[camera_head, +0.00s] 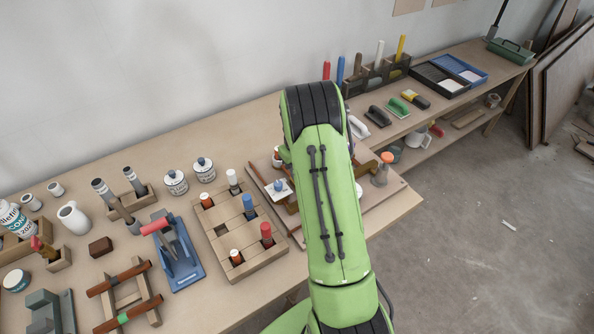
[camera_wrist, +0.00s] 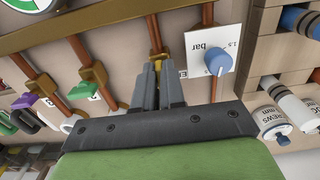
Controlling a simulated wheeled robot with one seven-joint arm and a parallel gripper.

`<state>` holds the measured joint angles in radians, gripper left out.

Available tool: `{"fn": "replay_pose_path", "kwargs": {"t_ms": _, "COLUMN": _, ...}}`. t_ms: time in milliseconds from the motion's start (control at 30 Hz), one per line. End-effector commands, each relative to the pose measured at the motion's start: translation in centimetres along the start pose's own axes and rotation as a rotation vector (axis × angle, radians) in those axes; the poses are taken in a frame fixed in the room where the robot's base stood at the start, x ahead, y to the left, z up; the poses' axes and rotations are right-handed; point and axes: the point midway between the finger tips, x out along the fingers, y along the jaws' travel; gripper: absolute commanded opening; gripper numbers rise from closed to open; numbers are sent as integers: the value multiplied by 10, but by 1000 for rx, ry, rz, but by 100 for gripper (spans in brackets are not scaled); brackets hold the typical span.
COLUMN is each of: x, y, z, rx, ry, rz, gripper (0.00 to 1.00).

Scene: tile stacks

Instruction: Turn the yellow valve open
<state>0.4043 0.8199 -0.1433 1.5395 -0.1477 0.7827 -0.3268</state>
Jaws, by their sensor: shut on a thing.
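My gripper (camera_wrist: 157,70) shows in the wrist view, its dark fingers close together. They are shut on the yellow valve (camera_wrist: 154,34), of which only a narrow yellow strip shows beyond the fingertips. The part between the fingers is hidden, so how far the valve is turned cannot be told. In the head view my green arm covers the valve and the gripper.
Copper pipes carry purple (camera_wrist: 48,88) and green (camera_wrist: 26,101) handles at left in the wrist view. A blue knob (camera_wrist: 216,60) on a white "bar" plate is close at right. A peg block (camera_head: 250,262) and a blue clamp (camera_head: 178,262) stand left of my arm.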

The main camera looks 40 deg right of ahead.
Motion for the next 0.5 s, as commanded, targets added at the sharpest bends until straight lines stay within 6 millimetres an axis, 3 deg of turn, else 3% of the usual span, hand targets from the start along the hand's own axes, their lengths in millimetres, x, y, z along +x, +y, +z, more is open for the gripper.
{"fn": "replay_pose_path", "kwargs": {"t_ms": 500, "x": -2, "y": 0, "z": -1, "rx": -32, "ry": 5, "rz": 2, "gripper": 0}}
